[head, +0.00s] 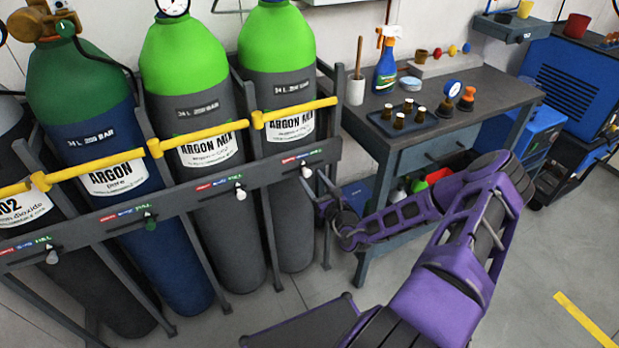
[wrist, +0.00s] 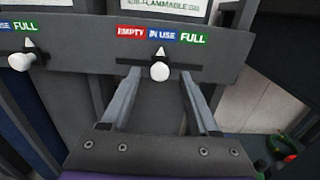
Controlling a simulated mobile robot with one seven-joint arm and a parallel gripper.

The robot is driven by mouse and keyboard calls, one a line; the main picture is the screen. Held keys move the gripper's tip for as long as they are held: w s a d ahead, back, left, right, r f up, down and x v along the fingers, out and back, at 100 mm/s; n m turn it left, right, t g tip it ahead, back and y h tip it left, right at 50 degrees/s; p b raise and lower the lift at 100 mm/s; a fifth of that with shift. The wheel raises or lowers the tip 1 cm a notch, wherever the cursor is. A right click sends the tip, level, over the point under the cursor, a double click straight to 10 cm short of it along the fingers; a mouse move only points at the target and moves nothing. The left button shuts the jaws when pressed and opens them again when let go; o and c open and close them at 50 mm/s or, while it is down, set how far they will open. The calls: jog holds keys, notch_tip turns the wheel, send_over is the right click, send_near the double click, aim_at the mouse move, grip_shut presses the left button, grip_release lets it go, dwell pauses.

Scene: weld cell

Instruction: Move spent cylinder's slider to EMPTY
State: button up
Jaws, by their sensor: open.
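The rightmost slider has a white round knob (wrist: 160,71) with a white pointer above it, under the blue IN USE part of its red EMPTY, blue IN USE, green FULL label (wrist: 162,34). In the head view this knob (head: 307,172) sits on the rack rail below a green-topped argon mix cylinder (head: 291,145). My gripper (wrist: 160,86) is open, one finger on each side of the knob, with gaps on both sides. I cannot tell how deep the fingertips reach. In the head view my gripper is small and partly hidden at the rail. Which cylinder is spent is not clear.
Other sliders, including a neighbouring white knob (wrist: 20,61), line the grey rail (head: 195,192). Yellow retaining bars (head: 205,138) cross the cylinders. A workbench (head: 480,90) with a spray bottle (head: 385,62) and small parts stands right of the rack, close to my arm.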

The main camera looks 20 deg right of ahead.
aim_at(306, 171)
jog(key=shift+w, duration=1.3)
grip_shut()
dwell(0.5)
